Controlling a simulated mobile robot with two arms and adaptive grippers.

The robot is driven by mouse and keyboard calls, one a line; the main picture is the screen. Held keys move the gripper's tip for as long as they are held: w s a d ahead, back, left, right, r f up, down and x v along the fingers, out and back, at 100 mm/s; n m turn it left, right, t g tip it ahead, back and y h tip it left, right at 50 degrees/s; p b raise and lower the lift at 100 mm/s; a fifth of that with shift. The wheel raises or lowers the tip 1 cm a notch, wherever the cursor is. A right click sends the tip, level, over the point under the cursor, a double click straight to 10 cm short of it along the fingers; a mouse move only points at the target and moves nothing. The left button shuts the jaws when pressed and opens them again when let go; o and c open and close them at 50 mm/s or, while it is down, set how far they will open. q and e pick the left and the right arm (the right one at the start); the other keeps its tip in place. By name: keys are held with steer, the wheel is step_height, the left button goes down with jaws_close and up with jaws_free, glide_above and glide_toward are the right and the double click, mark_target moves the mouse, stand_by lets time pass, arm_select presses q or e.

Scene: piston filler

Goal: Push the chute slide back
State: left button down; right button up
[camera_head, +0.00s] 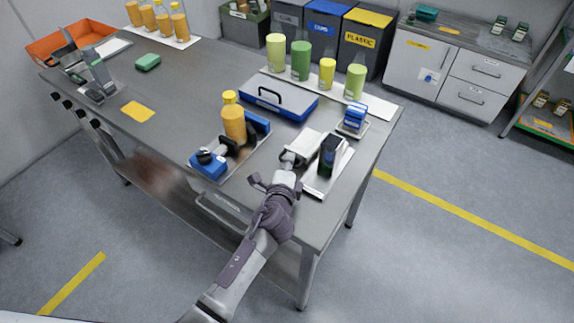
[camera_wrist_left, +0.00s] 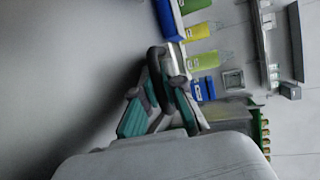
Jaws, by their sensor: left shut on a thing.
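A pale chute-like part (camera_head: 305,145) stands on a bright metal plate (camera_head: 316,184) near the table's front right corner, beside a black box (camera_head: 331,157). I take this pale part to be the chute slide. My left gripper (camera_head: 287,165) reaches it from the front, its fingers at the near end of the part. The exact grip is partly hidden by the fingers. My right gripper is in neither view.
Left of the gripper stands a blue and black filler (camera_head: 210,163) with a yellow bottle (camera_head: 233,122). The table's front edge lies under my arm.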

arm_select(q)
steer(key=shift+r, duration=0.2)
steer(key=c, duration=1.5)
jaws_free()
steer(key=shift+d+f, duration=0.1)
steer(key=shift+c, duration=0.2)
steer(key=shift+s, duration=0.35)
steer(key=v, duration=1.1)
steer(key=shift+s, duration=0.25)
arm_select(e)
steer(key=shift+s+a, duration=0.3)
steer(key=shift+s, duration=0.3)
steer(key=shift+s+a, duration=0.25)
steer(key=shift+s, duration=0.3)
